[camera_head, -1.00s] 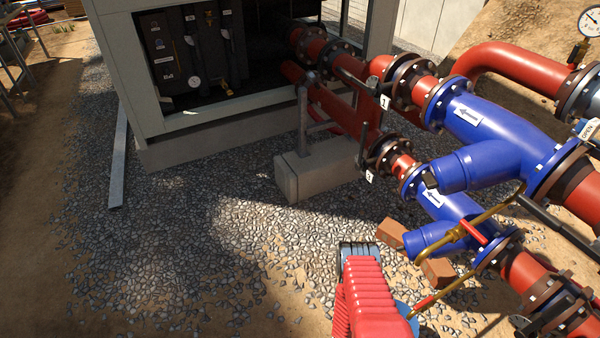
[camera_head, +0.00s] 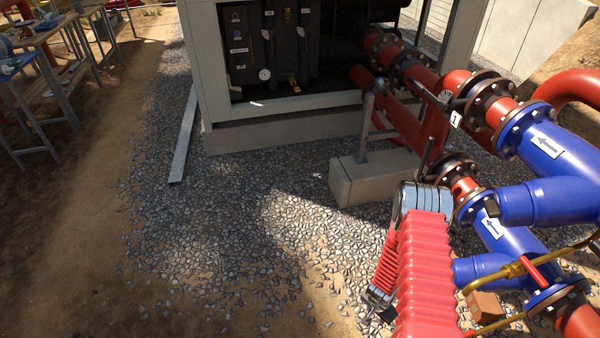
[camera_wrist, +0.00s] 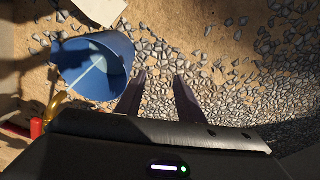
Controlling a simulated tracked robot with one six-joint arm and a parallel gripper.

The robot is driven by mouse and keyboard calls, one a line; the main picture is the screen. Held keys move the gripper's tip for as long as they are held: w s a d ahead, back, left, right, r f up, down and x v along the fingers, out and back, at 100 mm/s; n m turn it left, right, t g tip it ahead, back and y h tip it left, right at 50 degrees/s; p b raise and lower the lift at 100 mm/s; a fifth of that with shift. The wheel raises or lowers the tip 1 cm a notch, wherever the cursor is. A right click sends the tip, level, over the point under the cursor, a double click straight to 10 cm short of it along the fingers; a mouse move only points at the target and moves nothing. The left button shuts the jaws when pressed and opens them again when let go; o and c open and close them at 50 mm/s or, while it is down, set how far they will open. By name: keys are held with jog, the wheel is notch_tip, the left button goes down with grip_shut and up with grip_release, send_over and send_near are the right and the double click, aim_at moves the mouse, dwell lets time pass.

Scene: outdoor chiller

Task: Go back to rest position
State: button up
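My gripper (camera_wrist: 159,78) shows in the wrist view with its two dark fingers apart and nothing between them. It points down over gravel and sandy ground. In the head view my arm, with its red ribbed cover, rises at the lower right in front of the pipes. The gripper's fingers cannot be made out in the head view.
A blue bucket (camera_wrist: 92,66) is left of the fingers in the wrist view. A concrete block (camera_head: 370,178) and the chiller (camera_head: 270,125) are behind. Tables (camera_head: 45,60) stand far left; gravel (camera_head: 230,240) is open.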

jog(key=w+a+r+n+g+y, duration=0.15)
jog(key=a+r, duration=0.25)
jog(key=r, duration=1.1)
jog(key=a+r+n+y, duration=0.1)
jog(key=a+r+n, duration=0.3)
jog(key=r, duration=1)
jog(key=s+a+r+n+t, duration=0.1)
jog(key=s+r, duration=0.4)
jog(key=r, duration=0.7)
jog(key=s+a+r+n+t, duration=0.2)
jog(key=s+r, duration=0.4)
jog(key=r, duration=0.7)
jog(key=s+a+r+n+t+h, duration=0.1)
jog(key=s+r, duration=0.4)
jog(key=r, duration=0.8)
jog(key=shift+s+a+r+t, duration=0.25)
jog(key=shift+a+t, duration=0.2)
jog(key=shift+t, duration=0.6)
jog(key=shift+s, duration=0.1)
